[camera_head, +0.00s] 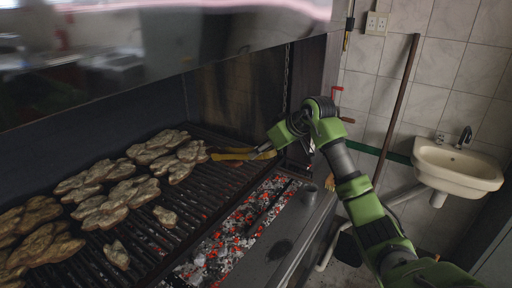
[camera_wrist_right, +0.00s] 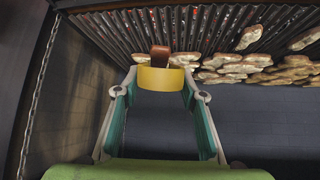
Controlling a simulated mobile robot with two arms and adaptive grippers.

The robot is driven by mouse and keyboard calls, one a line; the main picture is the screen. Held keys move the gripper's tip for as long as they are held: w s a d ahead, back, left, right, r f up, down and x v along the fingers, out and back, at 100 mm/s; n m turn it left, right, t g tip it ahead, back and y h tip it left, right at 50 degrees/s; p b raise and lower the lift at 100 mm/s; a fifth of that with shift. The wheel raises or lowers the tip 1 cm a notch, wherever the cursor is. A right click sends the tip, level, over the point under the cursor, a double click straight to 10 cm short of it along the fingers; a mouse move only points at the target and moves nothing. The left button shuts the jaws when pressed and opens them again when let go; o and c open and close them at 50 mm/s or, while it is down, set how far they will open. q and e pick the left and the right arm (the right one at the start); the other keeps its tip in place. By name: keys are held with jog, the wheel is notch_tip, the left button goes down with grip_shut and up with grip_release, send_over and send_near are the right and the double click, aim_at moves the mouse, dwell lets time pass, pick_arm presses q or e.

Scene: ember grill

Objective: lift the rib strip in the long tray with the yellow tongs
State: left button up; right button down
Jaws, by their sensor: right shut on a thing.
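The yellow tongs (camera_head: 234,154) extend left from my right gripper (camera_head: 268,149), low over the far right end of the grill bars. In the right wrist view, my right gripper (camera_wrist_right: 160,80) is shut on the yellow tongs (camera_wrist_right: 160,79), which span between its two fingertips. A reddish-brown piece (camera_wrist_right: 160,54) shows just beyond the yellow part; I cannot tell whether it is the rib strip or part of the tongs. No long tray can be made out in either view. My left gripper is not in view.
Several browned meat pieces (camera_head: 112,203) lie on the grill grate (camera_head: 200,200), left of the tongs. Glowing coals (camera_head: 235,232) lie in front of the grate. The metal hood (camera_head: 180,45) hangs above. A sink (camera_head: 455,166) is on the tiled wall at right.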

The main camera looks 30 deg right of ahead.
jog(key=s+d+t+y+b, duration=0.1)
jog(key=s+d+t+b, duration=0.2)
jog(key=s+t+b, duration=0.5)
jog(key=s+b, duration=1.2)
jog(key=shift+d+r+t+y+b, duration=0.15)
jog(key=shift+d+t+y+b, duration=0.15)
jog(key=shift+d+y+b, duration=0.1)
jog(key=shift+s+r, duration=0.1)
jog(key=g+h+p, duration=0.1)
jog(key=g+p, duration=0.3)
jog(key=p, duration=0.8)
jog(key=g+p, duration=0.4)
jog(key=p, duration=0.7)
jog(key=shift+g+h+p, duration=0.3)
jog(key=shift+h+p, duration=0.1)
jog(key=shift+a+f, duration=0.1)
jog(key=shift+f, duration=0.1)
